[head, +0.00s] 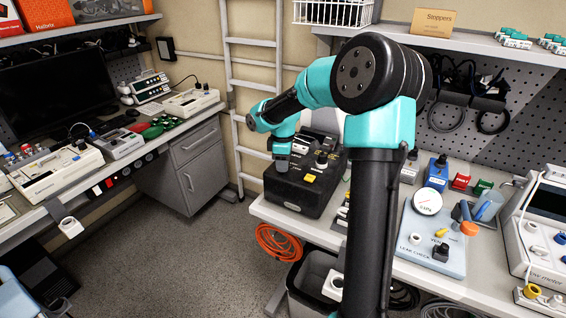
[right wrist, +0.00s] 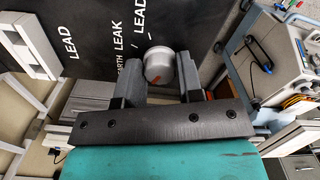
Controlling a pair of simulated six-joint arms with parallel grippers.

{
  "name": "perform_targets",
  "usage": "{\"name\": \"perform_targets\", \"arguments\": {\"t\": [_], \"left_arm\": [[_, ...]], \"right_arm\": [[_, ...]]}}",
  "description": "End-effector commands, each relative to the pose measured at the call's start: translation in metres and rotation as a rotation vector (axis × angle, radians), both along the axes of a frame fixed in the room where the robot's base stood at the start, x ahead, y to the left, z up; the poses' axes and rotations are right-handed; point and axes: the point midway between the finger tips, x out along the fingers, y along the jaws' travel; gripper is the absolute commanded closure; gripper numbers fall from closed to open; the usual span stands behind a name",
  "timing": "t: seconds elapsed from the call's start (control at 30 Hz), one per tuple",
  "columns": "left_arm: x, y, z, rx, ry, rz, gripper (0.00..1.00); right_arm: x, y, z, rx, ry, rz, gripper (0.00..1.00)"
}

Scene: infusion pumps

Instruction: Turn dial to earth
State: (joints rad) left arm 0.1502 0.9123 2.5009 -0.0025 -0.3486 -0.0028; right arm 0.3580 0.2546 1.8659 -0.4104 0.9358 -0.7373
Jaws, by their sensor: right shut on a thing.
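The black box (head: 318,196) stands on the right-hand bench's left end. In the right wrist view, its dark panel (right wrist: 100,22) carries white words: LEAD, EARTH LEAK and LEAD. A round grey dial (right wrist: 159,66) with a red-orange mark sits beside these words. The mark is small, and I cannot tell which word it points at. My right gripper (right wrist: 160,78) is shut on the dial, one finger at each side. In the head view my right gripper (head: 281,165) reaches down onto the box's left part, and the dial is hidden there. My left gripper is not in view.
The box also carries a yellow button (head: 310,178) and a black knob (head: 322,159). A pale blue leak check board (head: 420,262) lies farther right on the bench. A bin (head: 312,275) and a coiled orange cable (head: 278,245) are below the bench edge.

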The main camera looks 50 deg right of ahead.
Motion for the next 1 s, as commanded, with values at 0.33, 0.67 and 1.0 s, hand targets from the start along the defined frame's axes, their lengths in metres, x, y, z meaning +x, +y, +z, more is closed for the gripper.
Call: {"name": "perform_targets", "arguments": {"t": [0.33, 0.67, 1.0], "left_arm": [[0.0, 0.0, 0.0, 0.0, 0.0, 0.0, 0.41], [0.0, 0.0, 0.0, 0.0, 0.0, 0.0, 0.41], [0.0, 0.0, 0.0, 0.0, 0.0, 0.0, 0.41]], "right_arm": [[0.0001, 0.0, 0.0003, 0.0, 0.0, -0.175, 0.9], [0.0002, -0.0001, 0.0003, 0.0, 0.0, -0.452, 0.9], [0.0002, -0.0001, 0.0004, 0.0, -0.001, -0.682, 0.9]]}}
